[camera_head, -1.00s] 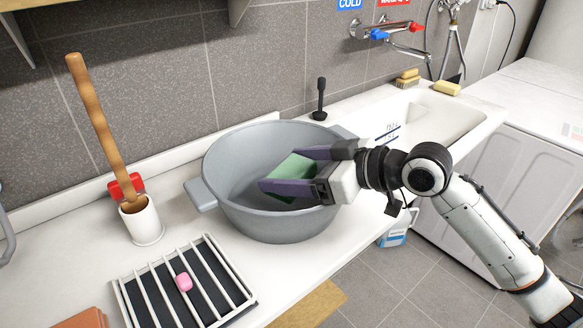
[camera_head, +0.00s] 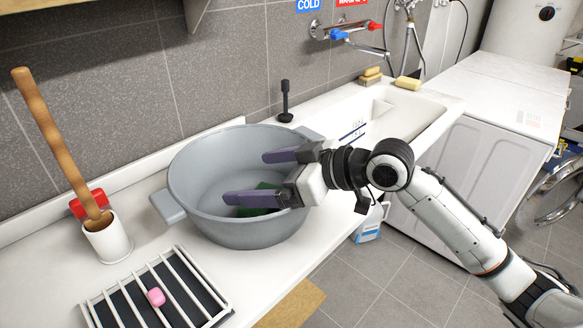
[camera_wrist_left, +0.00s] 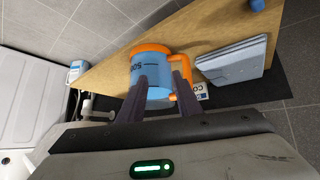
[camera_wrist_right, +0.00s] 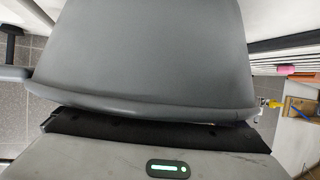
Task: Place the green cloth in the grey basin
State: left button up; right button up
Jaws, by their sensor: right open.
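The grey basin (camera_head: 200,215) stands on the white counter; its wall also fills the right wrist view (camera_wrist_right: 150,55). The green cloth (camera_head: 264,197) lies low inside the basin, partly hidden behind a finger of my right gripper. My right gripper (camera_head: 252,178) is open, its two purple-grey fingers spread over the basin's right side, above the cloth and apart from it. My left gripper (camera_wrist_left: 160,80) is out of the head view; in the left wrist view its fingers are apart, with nothing clearly held between them.
A wooden-handled tool (camera_head: 60,145) stands in a white holder left of the basin. A slatted rack (camera_head: 192,290) with pink soap (camera_head: 156,297) lies in front. The sink (camera_head: 415,115) is right. A blue jug with orange handle (camera_wrist_left: 152,65) is on a wooden surface beyond my left fingers.

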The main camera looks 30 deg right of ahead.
jog(key=b+v, duration=0.1)
jog(key=v, duration=0.9)
jog(key=shift+s+d+r, duration=0.1)
jog(key=shift+d+r, duration=0.05)
jog(key=shift+d, duration=0.05)
jog(key=shift+v, duration=0.8)
jog(key=shift+a+r, duration=0.1)
